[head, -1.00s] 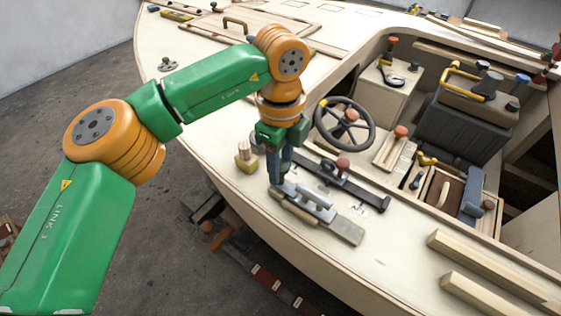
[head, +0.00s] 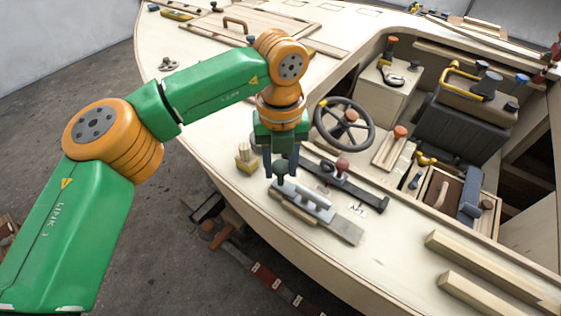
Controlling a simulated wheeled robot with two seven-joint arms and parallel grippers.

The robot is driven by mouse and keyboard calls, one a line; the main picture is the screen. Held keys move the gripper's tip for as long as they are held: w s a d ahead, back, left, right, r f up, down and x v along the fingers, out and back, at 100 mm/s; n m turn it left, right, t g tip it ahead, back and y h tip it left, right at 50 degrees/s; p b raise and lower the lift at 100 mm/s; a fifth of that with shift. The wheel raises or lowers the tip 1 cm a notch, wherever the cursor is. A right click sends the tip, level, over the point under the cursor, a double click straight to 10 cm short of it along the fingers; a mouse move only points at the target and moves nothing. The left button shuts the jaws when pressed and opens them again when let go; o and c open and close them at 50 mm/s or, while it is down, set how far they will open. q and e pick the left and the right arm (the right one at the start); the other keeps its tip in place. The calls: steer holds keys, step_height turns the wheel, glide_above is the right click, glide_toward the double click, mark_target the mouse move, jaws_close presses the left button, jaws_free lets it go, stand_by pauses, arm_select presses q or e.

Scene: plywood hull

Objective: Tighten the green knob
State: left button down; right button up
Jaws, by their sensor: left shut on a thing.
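The green knob (head: 281,168) is dark green and round. It shows between the two dark fingers of my left gripper (head: 281,172), at the near end of a grey metal hand plane (head: 318,206). My left gripper points down and is shut on the knob from both sides. The knob's lower part and its stem are hard to make out behind the fingers. My right gripper is not in view.
The plane lies on the pale plywood deck near the hull's edge. Behind it is a black bar clamp (head: 365,194) with a red-brown knob (head: 342,165). A small wood block (head: 246,160) stands left of the gripper. A steering wheel (head: 344,124) is behind.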

arm_select(q)
steer(key=m, duration=0.5)
steer(key=shift+m+p, duration=0.3)
steer(key=shift+p, duration=0.05)
steer(key=m, duration=0.6)
steer(key=shift+r+p, duration=0.1)
steer(key=shift+p, duration=0.25)
steer(key=m, duration=0.5)
steer(key=shift+m+p, duration=0.3)
steer(key=shift+m, duration=0.1)
steer(key=m, duration=0.6)
steer(key=m+p, duration=0.1)
steer(key=m, duration=0.5)
steer(key=shift+w+r+m, duration=0.1)
steer(key=shift+m, duration=0.2)
steer(key=m, duration=1.6)
steer(key=shift+m+p, duration=0.3)
steer(key=shift+p, duration=0.1)
steer(key=shift+m, duration=0.3)
